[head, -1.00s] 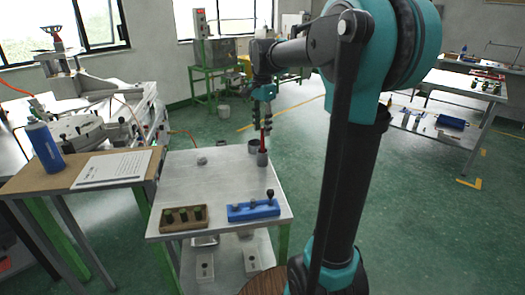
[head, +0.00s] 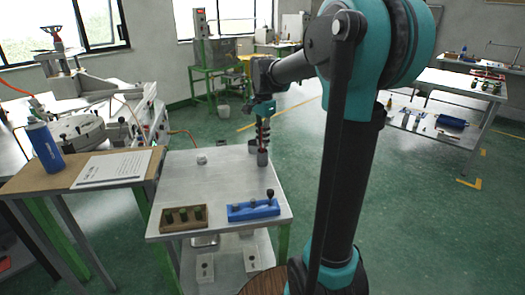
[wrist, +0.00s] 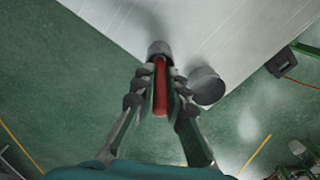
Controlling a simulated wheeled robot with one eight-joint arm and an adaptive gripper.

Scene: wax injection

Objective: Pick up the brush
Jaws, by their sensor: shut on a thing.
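My gripper (wrist: 160,78) is shut on the red handle, with a finger on each side.
A second grey cup (wrist: 207,87) stands close beside; it also shows in the head view (head: 252,147). The metal table (head: 215,180) bears a small round light thing (head: 202,159), a wooden tray (head: 183,227) and a blue holder (head: 240,213). The table's middle is clear.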

